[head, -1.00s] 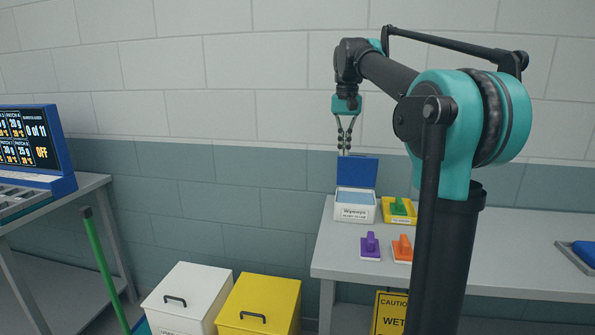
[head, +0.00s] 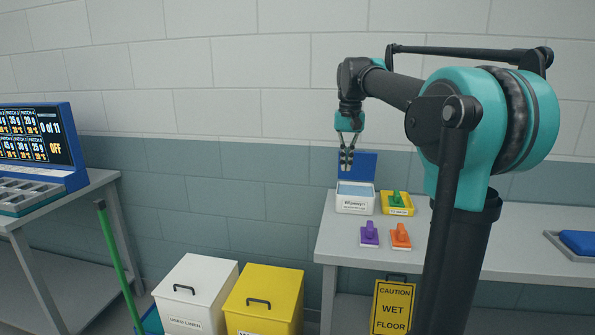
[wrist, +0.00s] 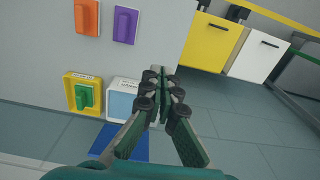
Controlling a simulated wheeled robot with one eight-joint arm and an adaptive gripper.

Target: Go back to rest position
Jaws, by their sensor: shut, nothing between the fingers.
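My gripper (head: 347,157) hangs pointing down in the head view, above the open white wipes box (head: 355,199) with its raised blue lid (head: 357,165). In the wrist view my gripper (wrist: 160,80) has its fingertips together, with nothing between them. The white box (wrist: 122,98) lies just left of the fingers there. My arm (head: 395,88) reaches out to the left from its column.
A yellow tray (head: 410,211) with a green-handled tool, a purple tool (head: 369,234) and an orange tool (head: 400,236) sit on the grey table (head: 470,240). White (head: 195,290) and yellow (head: 262,303) bins stand left. A wet floor sign (head: 392,306) is below the table.

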